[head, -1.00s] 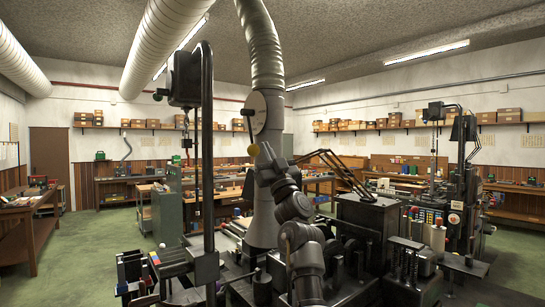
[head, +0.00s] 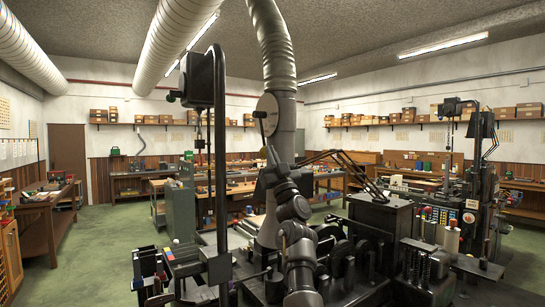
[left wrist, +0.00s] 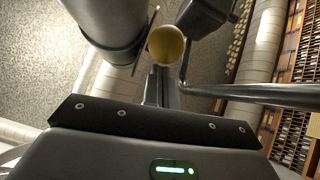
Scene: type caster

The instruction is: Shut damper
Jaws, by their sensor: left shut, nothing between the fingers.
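The damper is a pale round plate (head: 267,112) on the side of the vertical grey duct (head: 273,45). Its thin dark lever (head: 263,130) hangs down from the plate. In the left wrist view a yellow ball knob (left wrist: 166,46) shows just past the fingertips; I cannot tell whether they touch it. In the head view the knob is hidden, apparently behind my gripper. My left gripper (head: 268,153) is just below the lever, shut and empty; its fingers also show in the left wrist view (left wrist: 163,85). My right gripper is not in view.
A dark upright post with a box (head: 198,80) stands left of the duct. Black machinery (head: 380,225) with a dark chest fills the right foreground. A green cabinet (head: 181,210) stands behind the post. Green floor (head: 95,260) is open at the left.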

